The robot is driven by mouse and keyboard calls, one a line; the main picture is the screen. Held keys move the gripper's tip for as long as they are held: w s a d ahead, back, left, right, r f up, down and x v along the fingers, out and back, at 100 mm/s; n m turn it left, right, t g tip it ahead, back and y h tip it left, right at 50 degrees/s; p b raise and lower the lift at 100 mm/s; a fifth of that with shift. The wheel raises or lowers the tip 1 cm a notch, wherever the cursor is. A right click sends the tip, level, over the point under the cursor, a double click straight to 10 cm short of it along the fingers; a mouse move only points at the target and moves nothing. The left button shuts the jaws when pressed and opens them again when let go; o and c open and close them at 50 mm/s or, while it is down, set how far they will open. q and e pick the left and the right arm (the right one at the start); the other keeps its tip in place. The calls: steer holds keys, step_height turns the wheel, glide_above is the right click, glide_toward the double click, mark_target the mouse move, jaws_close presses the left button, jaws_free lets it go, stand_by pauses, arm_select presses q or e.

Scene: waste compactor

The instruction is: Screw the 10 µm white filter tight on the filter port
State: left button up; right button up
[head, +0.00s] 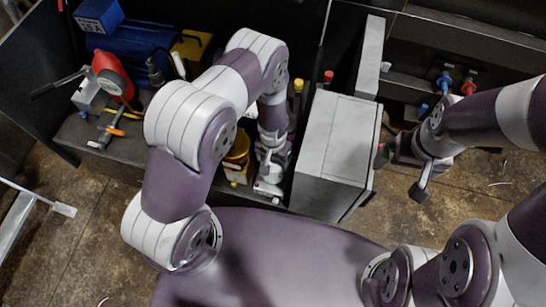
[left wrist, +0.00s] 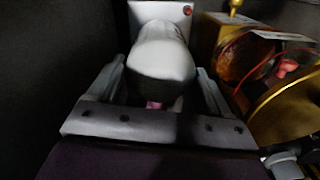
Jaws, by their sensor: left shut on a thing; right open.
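The white filter (left wrist: 162,52) is a rounded white canister in the left wrist view, with its blunt end toward the camera. My left gripper (left wrist: 160,80) has one finger on each side of it and is shut on it. Behind the filter is a pale block (left wrist: 182,10) with a small red dot; the filter hides the port, so I cannot tell how the two meet. In the head view my left gripper (head: 268,186) is low beside the grey cabinet, and the filter cannot be made out there. My right gripper (head: 402,174) is open and empty, right of the cabinet.
A grey box cabinet (head: 335,140) stands between my grippers. A yellow-brown unit (head: 237,160) is close beside my left gripper; brassy parts (left wrist: 285,105) crowd its right side in the wrist view. A red gauge (head: 112,75) and blue machine (head: 135,45) stand left.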

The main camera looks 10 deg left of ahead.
arm_select(q)
steer(key=m, duration=0.2)
steer(key=shift+m, duration=0.3)
steer(key=m, duration=0.3)
steer(key=shift+m+p, duration=0.3)
steer(key=shift+m, duration=0.8)
steer(key=m, duration=0.5)
steer(key=o, duration=1.1)
